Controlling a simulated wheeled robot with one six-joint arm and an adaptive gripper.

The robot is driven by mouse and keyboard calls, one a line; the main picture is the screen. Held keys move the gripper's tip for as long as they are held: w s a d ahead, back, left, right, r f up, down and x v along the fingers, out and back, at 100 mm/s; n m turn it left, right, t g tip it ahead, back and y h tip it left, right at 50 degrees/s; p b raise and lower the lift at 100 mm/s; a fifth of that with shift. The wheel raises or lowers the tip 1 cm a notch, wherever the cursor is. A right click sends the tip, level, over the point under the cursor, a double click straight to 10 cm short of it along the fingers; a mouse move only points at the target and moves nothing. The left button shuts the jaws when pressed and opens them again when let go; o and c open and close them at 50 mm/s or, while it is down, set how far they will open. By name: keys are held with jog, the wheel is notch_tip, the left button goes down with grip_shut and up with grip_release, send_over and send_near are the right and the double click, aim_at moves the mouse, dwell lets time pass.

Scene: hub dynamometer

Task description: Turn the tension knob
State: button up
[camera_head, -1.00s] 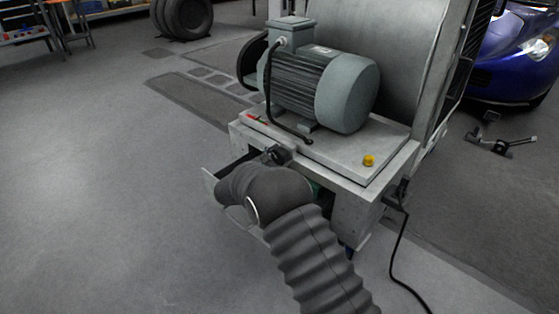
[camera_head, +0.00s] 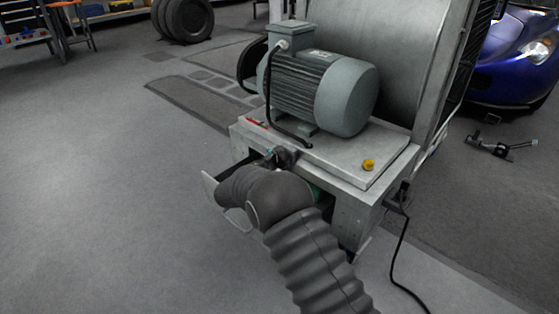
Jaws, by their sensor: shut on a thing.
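My arm in its dark ribbed sleeve reaches up to the front edge of the dynamometer bench (camera_head: 345,172). My gripper (camera_head: 281,157) is a small dark shape at the front left of the bench top, mostly hidden behind my wrist. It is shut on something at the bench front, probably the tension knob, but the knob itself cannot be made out. A yellow round button or knob (camera_head: 368,165) stands on the right front of the bench top, well apart from my gripper.
A grey-green motor (camera_head: 320,88) stands on the bench before a large metal drum (camera_head: 395,50). An open drawer (camera_head: 213,188) juts out at the left. A black cable (camera_head: 398,245) hangs at the right.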

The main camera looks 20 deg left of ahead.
jog(key=shift+m, duration=0.3)
dwell(0.4)
jog(key=o, duration=1.1)
jog(key=shift+d, duration=0.1)
jog(key=shift+o, duration=0.2)
jog(key=v, duration=1.2)
